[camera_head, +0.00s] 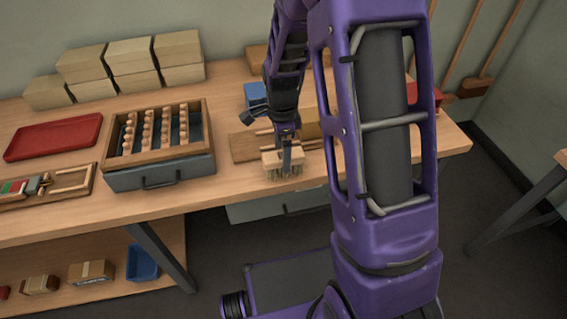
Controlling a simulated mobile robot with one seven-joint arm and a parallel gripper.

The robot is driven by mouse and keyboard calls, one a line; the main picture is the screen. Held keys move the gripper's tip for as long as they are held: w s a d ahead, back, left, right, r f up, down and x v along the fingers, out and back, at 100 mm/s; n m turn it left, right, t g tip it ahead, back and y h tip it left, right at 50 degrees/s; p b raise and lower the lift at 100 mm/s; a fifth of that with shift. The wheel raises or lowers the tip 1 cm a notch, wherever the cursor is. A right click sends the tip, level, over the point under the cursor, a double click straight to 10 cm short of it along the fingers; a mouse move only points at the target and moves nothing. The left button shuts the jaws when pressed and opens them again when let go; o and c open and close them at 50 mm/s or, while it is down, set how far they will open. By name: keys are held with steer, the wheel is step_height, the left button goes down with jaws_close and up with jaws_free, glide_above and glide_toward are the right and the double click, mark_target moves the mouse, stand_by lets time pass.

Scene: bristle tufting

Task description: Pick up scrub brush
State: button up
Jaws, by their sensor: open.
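The scrub brush (270,159) has a pale wooden block with dark bristles pointing down. It is at the front edge of the workbench (240,198), right of centre. My gripper (286,155) reaches down from above to the brush block, its fingers over the middle of the block. The fingers are open. The far finger and any contact with the block are hard to make out at this size.
Left of the brush stands a wooden rack with pegs (157,130) on a grey drawer box (160,174). A wooden board (244,147) lies just behind the brush.

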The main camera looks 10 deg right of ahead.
step_height(320, 180, down, 2)
steer(key=shift+f, duration=0.1)
jaws_close()
stand_by(0.5)
step_height(320, 180, up, 10)
steer(key=shift+r+p, duration=0.15)
steer(key=shift+p, duration=0.5)
